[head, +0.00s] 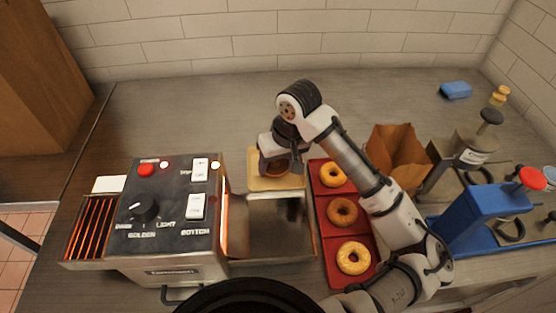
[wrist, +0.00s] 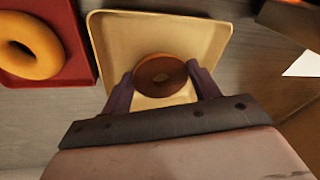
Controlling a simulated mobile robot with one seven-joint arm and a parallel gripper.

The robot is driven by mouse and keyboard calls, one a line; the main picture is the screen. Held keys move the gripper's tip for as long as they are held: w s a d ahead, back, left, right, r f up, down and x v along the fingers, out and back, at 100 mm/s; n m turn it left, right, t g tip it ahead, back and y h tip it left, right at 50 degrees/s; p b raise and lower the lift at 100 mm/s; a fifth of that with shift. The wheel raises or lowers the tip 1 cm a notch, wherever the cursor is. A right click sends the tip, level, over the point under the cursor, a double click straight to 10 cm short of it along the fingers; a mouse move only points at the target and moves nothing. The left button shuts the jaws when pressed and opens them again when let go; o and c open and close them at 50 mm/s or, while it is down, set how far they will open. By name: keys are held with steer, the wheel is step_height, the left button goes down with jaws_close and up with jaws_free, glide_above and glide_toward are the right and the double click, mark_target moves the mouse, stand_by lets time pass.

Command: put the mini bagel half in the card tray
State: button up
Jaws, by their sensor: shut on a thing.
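The card tray (wrist: 120,32) is pale cream with a raised rim and lies under and around the bagel half in that view. In the head view the tray (head: 258,183) sits behind the toaster's metal chute, and my gripper (head: 277,170) is over it. The bagel half (head: 276,168) is partly hidden there by my gripper. I cannot tell whether it touches the tray floor.
A red tray (head: 322,208) with several whole bagels stands right of the card tray. A conveyor toaster (head: 165,215) with glowing slots stands left, its metal chute (head: 270,225) in front. A paper bag (head: 395,150) and a blue slicer (head: 485,215) are right.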

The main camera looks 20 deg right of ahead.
steer(key=shift+f+b, duration=0.55)
steer(key=shift+f, duration=0.1)
steer(key=o, duration=1)
steer(key=shift+r+p, duration=0.55)
steer(key=shift+r, duration=0.05)
steer(key=b+v, duration=0.2)
steer(key=v, duration=1)
steer(key=shift+r, duration=0.1)
steer(key=shift+s, duration=0.1)
